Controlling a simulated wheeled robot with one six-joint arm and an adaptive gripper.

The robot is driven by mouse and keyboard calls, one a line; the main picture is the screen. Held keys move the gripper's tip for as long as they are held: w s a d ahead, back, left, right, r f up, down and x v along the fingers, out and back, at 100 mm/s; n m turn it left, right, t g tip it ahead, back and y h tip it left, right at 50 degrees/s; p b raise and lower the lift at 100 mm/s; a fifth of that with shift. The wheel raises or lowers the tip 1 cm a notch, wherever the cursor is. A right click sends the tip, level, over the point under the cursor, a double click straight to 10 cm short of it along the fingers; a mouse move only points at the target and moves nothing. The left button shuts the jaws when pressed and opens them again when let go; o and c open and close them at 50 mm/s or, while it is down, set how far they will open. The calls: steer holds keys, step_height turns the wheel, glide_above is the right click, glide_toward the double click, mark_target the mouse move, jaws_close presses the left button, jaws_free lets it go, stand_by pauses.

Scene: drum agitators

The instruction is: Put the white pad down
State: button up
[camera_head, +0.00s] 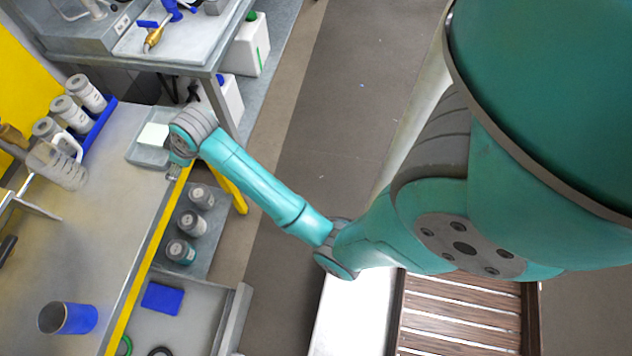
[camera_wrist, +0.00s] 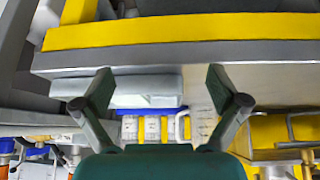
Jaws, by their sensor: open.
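The white pad (camera_head: 153,136) is a pale, flat square lying on a grey tray (camera_head: 139,153) at the far right corner of the bench in the head view. My gripper (camera_head: 173,173) is beside the tray, at the bench's yellow edge, and looks small and partly hidden by my wrist there. In the wrist view my gripper (camera_wrist: 160,85) has its two fingers wide apart with nothing held between them. The tray shows edge-on beyond the fingers in the wrist view (camera_wrist: 150,86). I cannot clearly make out the pad there.
A blue rack (camera_head: 98,128) with several white bottles stands left of the tray. The yellow bench edge (camera_head: 150,252) runs close by my gripper. Several jars (camera_head: 192,223) stand on a lower shelf. A blue cup (camera_head: 78,318) stands on the near bench; the middle bench top is mostly clear.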

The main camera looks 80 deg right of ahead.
steer(key=s+a+f+t, duration=0.1)
steer(key=s+a+f, duration=0.25)
steer(key=s, duration=0.35)
steer(key=s+a+f+t, duration=0.2)
steer(key=s+a, duration=0.2)
steer(key=s, duration=0.3)
steer(key=s+a+f+t, duration=0.1)
steer(key=s+a+f, duration=0.1)
steer(key=s+a, duration=0.3)
steer(key=s+a+r+t, duration=0.1)
steer(key=s+r+t, duration=0.1)
steer(key=s+r, duration=0.5)
steer(key=s+a+r+t, duration=0.2)
steer(key=s+r, duration=0.6)
steer(key=s, duration=0.7)
steer(key=shift+a+r, duration=0.15)
steer(key=shift+r, duration=0.1)
steer(key=shift+s, duration=0.1)
